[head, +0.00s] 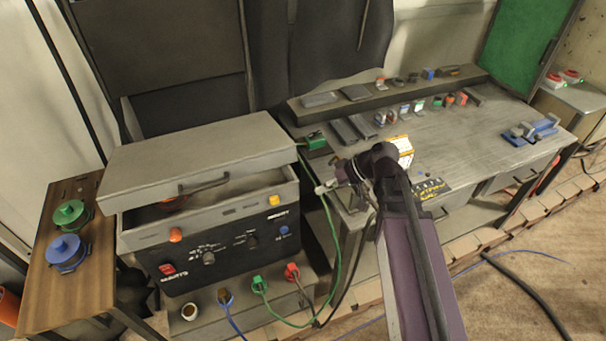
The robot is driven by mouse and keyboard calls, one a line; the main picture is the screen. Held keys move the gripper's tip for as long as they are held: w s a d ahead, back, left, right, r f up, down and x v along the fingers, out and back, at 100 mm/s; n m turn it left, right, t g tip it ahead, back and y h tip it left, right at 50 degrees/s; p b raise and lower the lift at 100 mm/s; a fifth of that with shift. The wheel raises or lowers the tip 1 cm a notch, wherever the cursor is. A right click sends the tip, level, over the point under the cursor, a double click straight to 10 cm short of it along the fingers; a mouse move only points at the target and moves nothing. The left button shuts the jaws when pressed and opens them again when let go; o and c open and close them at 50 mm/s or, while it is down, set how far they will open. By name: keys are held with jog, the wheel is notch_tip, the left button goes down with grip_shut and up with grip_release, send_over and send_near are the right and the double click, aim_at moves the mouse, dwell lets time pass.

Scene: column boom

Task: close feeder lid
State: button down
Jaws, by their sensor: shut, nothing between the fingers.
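The feeder is a grey box (140,236) on a dark front panel (220,252) at the left. Its flat grey lid (200,148) stands part open, with a dark gap below its front edge. A dark bar handle (205,184) is on the lid's front face. An orange-red item shows inside the gap; most of the inside is hidden. My gripper (323,187) is shut and empty, just right of the feeder box and apart from the lid and its handle. My arm comes up from the lower right.
A workbench (450,125) with several small parts and a blue vise (531,130) stands at the right. A wooden side table (55,270) holds green and blue round items. A green board (525,45) stands behind.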

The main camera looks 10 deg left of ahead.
jog(key=s+d+f+m+h+b, duration=0.1)
jog(key=d+f+m+h+b, duration=0.2)
jog(key=d+f+h+b, duration=0.2)
jog(key=s+d+f+m+t+h+b, duration=0.1)
jog(key=d+f+m+h+b, duration=0.3)
jog(key=d+f, duration=0.7)
jog(key=d+h+b, duration=0.1)
jog(key=d, duration=0.3)
jog(key=shift+s+d+f, duration=0.35)
jog(key=shift+d, duration=0.05)
jog(key=shift+a, duration=0.2)
